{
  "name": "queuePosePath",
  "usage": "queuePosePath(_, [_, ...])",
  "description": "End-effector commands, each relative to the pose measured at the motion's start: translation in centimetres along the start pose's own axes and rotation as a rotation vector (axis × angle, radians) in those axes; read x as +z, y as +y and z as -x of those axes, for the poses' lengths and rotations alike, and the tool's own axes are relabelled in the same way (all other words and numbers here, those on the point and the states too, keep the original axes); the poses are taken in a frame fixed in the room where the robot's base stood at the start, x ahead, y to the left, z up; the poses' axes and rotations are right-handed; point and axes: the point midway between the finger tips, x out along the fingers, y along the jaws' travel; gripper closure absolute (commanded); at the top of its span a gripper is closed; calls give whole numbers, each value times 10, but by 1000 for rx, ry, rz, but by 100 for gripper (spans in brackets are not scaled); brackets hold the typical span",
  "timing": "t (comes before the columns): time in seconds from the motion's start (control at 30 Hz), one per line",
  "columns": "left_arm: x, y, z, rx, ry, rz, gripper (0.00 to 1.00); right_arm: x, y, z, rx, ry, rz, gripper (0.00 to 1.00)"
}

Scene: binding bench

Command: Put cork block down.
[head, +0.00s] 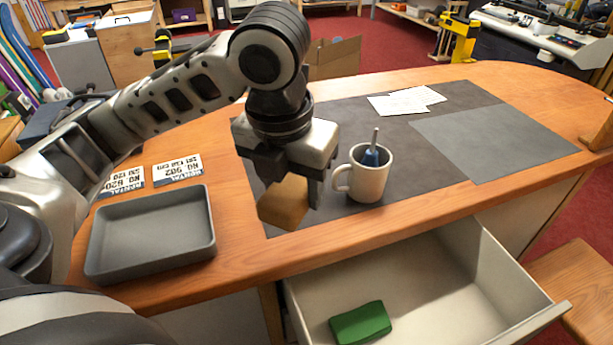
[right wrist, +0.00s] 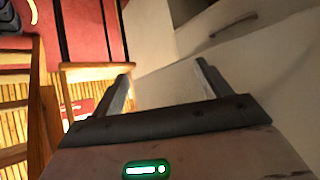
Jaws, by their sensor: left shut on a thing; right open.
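The cork block (head: 284,204) is a tan-brown block in the head view, over the near left part of the dark mat (head: 350,122). My left gripper (head: 292,185) points down and is shut on the cork block. The block looks tilted; I cannot tell whether its lower edge touches the mat. My right gripper (right wrist: 160,88) shows only in the right wrist view. It is open, with nothing between its fingers.
A white mug (head: 366,180) holding a blue-ended tool stands just right of my left gripper. A grey tray (head: 150,268) lies left. An open drawer (head: 480,265) below the table edge holds a green block (head: 361,323). Papers (head: 407,101) lie on the mat's far part.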

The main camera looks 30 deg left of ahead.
Motion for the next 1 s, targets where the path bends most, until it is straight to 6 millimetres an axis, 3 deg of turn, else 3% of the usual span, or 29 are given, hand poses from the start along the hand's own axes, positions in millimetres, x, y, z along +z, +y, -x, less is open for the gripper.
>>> queuePosePath(0.17, [37,19,-28,-1,8,6,72,1,-1,0,-2,-3,0,24])
queuePosePath(0.4, [59,32,-71,1,2,-1,72,3,-2,-1,-5,-8,0,24])
queuePosePath(0.67, [71,38,-92,0,1,-1,72,2,-3,-1,-7,-6,1,24])
queuePosePath(0.8, [66,37,-112,-1,4,-2,72,0,-3,2,-7,-6,2,24])
queuePosePath(1.0, [66,37,-119,-1,-1,-3,72,-1,-3,2,-6,-1,2,24])
